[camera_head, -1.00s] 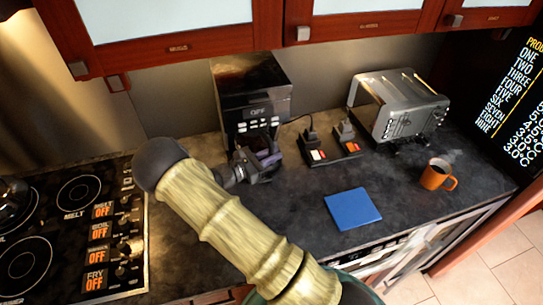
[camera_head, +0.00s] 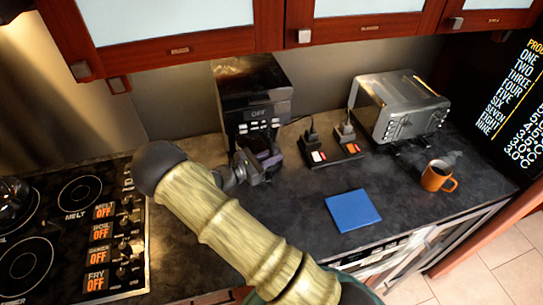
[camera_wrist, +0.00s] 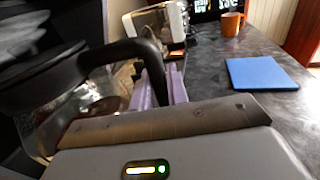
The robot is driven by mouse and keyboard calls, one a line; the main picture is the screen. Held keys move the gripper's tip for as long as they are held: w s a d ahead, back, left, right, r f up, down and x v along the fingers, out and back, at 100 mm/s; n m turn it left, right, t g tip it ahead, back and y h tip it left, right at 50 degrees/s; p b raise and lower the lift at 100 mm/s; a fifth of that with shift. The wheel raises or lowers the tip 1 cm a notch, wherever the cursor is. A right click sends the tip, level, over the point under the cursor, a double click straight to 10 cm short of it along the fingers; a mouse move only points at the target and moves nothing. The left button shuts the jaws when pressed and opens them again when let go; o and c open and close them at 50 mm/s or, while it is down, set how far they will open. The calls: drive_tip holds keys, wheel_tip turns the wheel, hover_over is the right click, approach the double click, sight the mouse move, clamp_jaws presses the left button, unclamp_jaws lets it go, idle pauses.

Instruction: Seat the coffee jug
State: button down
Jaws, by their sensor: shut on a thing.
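The black coffee machine (camera_head: 250,95) stands against the back wall, with "OFF" on its front. My gripper (camera_head: 269,158) is low at the machine's front, its lilac fingers closed. In the wrist view my gripper (camera_wrist: 166,88) is shut on the black handle of the coffee jug (camera_wrist: 130,52). The jug's dark lid and clear glass body fill the left of that view and look upright. In the head view my gripper and the machine mostly hide the jug. I cannot tell whether its base touches the machine's plate.
A power strip with plugs (camera_head: 332,153) lies right of my gripper, with a toaster oven (camera_head: 400,108) beyond it. A blue mat (camera_head: 352,210) and a steaming orange mug (camera_head: 437,178) are on the counter at right. The stove (camera_head: 75,225) is at left.

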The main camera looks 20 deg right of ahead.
drive_tip(key=shift+f, duration=0.6)
idle(1.5)
drive_tip(key=c, duration=1.3)
unclamp_jaws()
drive_tip(key=shift+c, duration=0.2)
drive_tip(key=shift+o, duration=0.2)
drive_tip(key=shift+f, duration=0.15)
drive_tip(key=shift+a, duration=0.1)
drive_tip(key=b+v, duration=0.5)
drive_tip(key=v, duration=1.2)
drive_tip(key=shift+a+b, duration=0.2)
drive_tip(key=shift+b, duration=0.1)
drive_tip(key=shift+s+d, duration=0.15)
